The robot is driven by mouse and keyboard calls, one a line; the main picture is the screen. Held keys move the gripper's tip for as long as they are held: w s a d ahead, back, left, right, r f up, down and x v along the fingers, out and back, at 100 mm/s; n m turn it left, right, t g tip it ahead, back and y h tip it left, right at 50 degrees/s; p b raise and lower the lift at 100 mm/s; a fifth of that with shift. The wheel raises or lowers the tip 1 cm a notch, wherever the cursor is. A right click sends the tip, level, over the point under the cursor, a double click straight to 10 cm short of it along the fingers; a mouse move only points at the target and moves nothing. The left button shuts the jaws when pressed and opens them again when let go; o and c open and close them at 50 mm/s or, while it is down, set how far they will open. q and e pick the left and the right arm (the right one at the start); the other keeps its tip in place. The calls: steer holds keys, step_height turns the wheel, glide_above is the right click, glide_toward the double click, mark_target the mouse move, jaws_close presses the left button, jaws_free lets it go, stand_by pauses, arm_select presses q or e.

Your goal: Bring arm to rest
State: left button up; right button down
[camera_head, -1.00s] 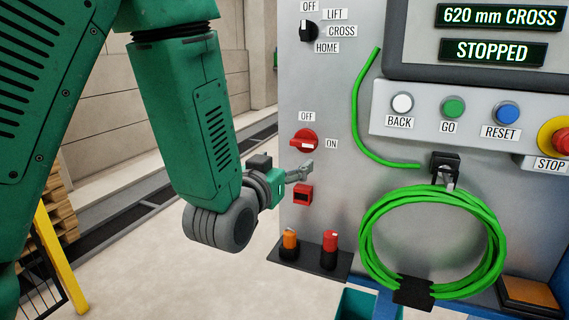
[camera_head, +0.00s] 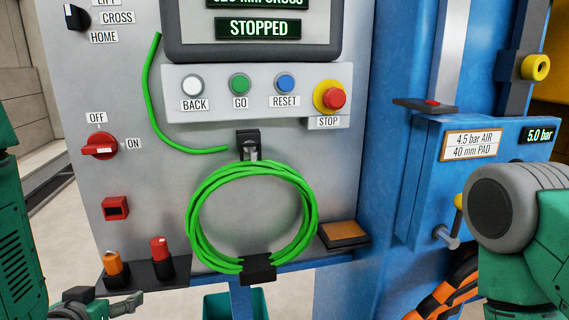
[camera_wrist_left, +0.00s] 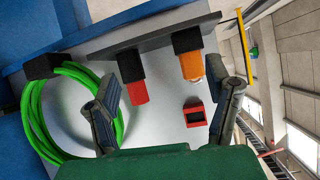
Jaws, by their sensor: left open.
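My left gripper (camera_head: 108,303) is at the lower left of the head view, below the lamp shelf, mostly cut off by the bottom edge. In the left wrist view its two dark fingers (camera_wrist_left: 170,84) stand wide apart with nothing between them. The red rotary switch (camera_head: 100,146), marked OFF and ON, is on the grey panel well above it. My right arm shows only as a grey joint and green link at the right edge; its gripper is out of view.
A black shelf (camera_head: 147,276) holds an orange plug (camera_head: 113,264) and a red plug (camera_head: 160,248). A coiled green hose (camera_head: 194,222) hangs on the panel. A blue machine frame (camera_head: 385,150) stands at the right. Open floor lies left of the panel.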

arm_select(q)
steer(key=s+d+f+g+b, duration=0.1)
steer(key=s+f+g+b, duration=0.1)
steer(key=s+f, duration=0.6)
steer(key=s+d+f+m+g+h+b, duration=0.1)
steer(key=s+f+g+b, duration=0.2)
steer(key=s+f, duration=0.6)
steer(key=s+d+f+g+b, duration=0.2)
steer(key=s+f+g, duration=0.4)
steer(key=f, duration=1.1)
steer(key=s+b, duration=0.1)
steer(key=s, duration=0.1)
steer(key=shift+s+m+h, duration=0.3)
steer(key=shift+s+h, duration=0.05)
steer(key=shift+h, duration=0.05)
steer(key=shift+w, duration=0.15)
